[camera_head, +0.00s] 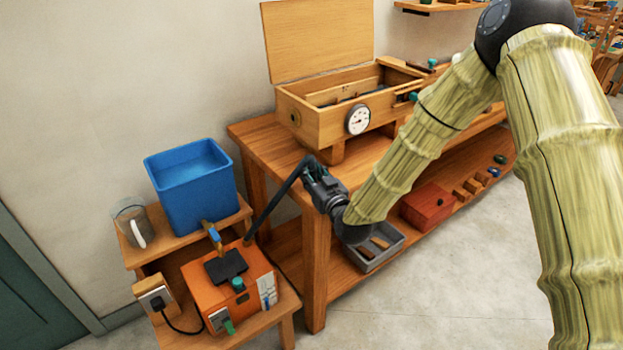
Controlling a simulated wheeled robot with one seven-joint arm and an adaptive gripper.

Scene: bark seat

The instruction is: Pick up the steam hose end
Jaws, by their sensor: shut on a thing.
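The steam hose (270,211) is a dark, bent tube. It rises from the back right of an orange box (234,288) on the low stand at the left. The upper end of the hose reaches my gripper (313,175). My gripper is shut on the hose end beside the front left corner of the workbench. The fingers largely hide the hose end, so its exact shape cannot be told.
A wooden box with open lid (327,121) and a round gauge (358,119) stands on the workbench (262,128). A blue bin (197,190) and clear jug (134,224) stand at left. A grey tray (391,248) and red box (427,205) sit on the lower shelf.

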